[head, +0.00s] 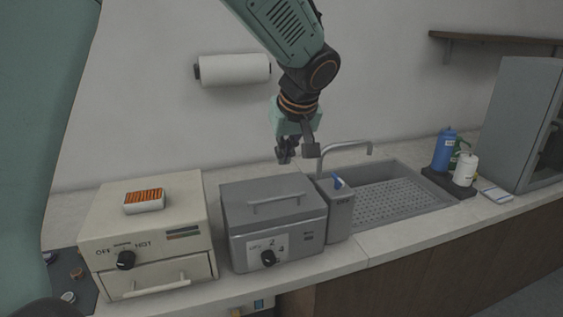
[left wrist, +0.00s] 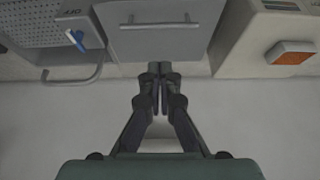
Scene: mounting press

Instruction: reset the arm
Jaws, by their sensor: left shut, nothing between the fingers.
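My left arm comes down from the top of the head view. Its left gripper (head: 286,152) hangs in the air above the back of the grey press box (head: 272,214), apart from it. In the left wrist view the gripper (left wrist: 160,70) has its fingers together with nothing between them, and the grey box's lid and handle (left wrist: 155,28) lie beyond the tips. The grey box's lid is down, and a dial (head: 268,258) is on its front. My right gripper is in neither view.
A cream heater box (head: 148,235) with an orange-topped tray (head: 144,200) stands left. A sink (head: 400,195) with a faucet (head: 345,147) and blue-levered grey unit (head: 338,212) is right. Blue (head: 444,150) and white bottles (head: 465,169) stand beyond. A paper roll (head: 234,69) hangs behind.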

